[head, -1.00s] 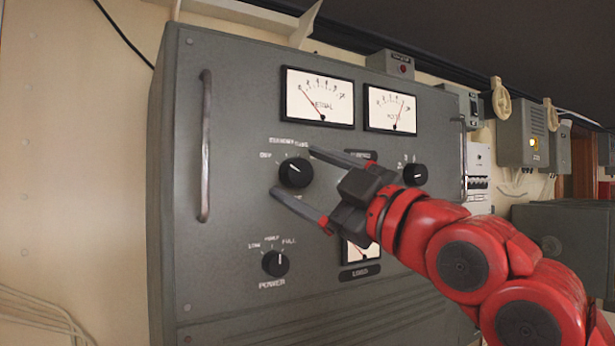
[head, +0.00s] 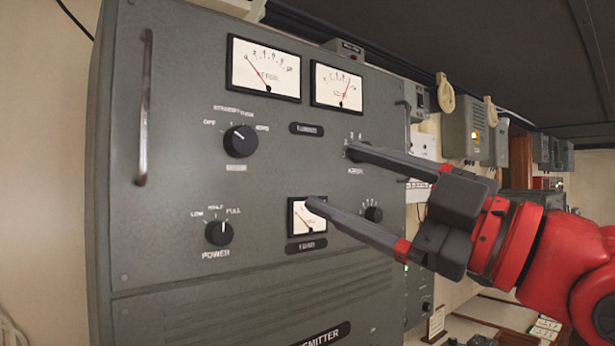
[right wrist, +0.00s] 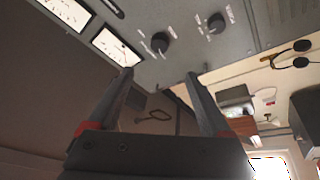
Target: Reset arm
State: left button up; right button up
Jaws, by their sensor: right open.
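My right gripper (head: 331,177) is open and empty in the head view. Its upper fingertip overlaps a knob on the right of the grey panel, and its lower fingertip overlaps the small lower meter (head: 304,218). Whether either tip touches the panel cannot be told. The right wrist view shows the spread fingers (right wrist: 158,76) with nothing between them. My left gripper is not in view.
The grey transmitter cabinet (head: 200,290) fills the left. It has a vertical handle (head: 143,105), two large meters, a power knob (head: 219,232) and a small knob (head: 373,214). Wall boxes (head: 468,133) line the right. The wrist view shows a headset (right wrist: 292,55).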

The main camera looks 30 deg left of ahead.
jog(key=shift+v, duration=0.95)
